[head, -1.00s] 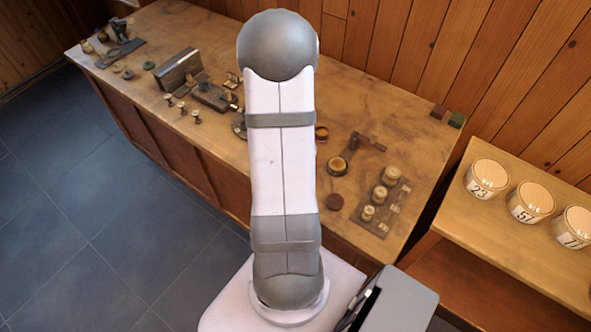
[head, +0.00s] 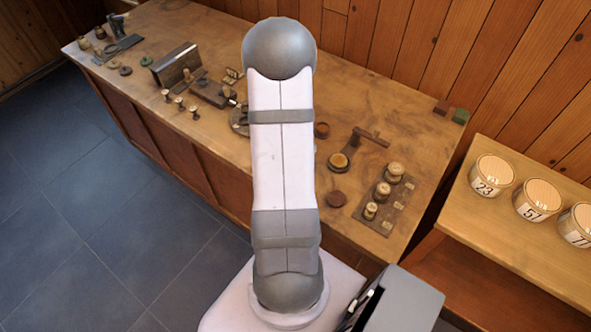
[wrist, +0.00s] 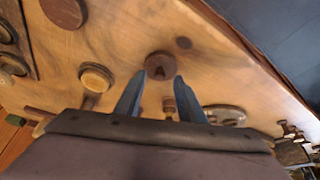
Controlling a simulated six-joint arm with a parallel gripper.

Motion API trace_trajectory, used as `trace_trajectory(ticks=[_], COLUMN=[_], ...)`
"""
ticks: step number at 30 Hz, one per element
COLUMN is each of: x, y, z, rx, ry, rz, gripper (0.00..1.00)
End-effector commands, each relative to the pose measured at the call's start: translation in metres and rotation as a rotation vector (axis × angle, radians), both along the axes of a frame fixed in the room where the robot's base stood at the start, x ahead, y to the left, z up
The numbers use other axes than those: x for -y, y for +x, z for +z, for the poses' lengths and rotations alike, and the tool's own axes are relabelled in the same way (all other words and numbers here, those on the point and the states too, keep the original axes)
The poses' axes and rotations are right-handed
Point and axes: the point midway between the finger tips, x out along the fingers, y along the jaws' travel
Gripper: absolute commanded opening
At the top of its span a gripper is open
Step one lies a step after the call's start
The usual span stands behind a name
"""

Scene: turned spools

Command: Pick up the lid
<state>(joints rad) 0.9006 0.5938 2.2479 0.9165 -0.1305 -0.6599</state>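In the wrist view, my gripper (wrist: 158,92) is open, with its two blue-grey fingers apart over the wooden bench. A round brown piece (wrist: 159,62) with a darker knob or notch lies just beyond the fingertips, roughly centred between them; it may be the lid. Nothing is seen held. I cannot be sure which is the lid. In the head view my arm hides my gripper and the knobbed piece.
Numbered tubs (head: 538,199) stand on a shelf at right. A wooden wall closes the back.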

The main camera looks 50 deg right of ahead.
Motion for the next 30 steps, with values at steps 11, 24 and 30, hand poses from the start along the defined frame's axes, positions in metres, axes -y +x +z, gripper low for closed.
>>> trace_trajectory(ticks=[11,24,30], x=[0.0059,0.0058,0.0058], y=[0.002,0.0021,0.0022], z=[-0.0147,-0.0146,-0.0121], rx=[0.0,0.0,0.0], ry=[0.0,0.0,0.0], rz=[-0.001,-0.001,-0.001], gripper=[0.36,0.0,0.0])
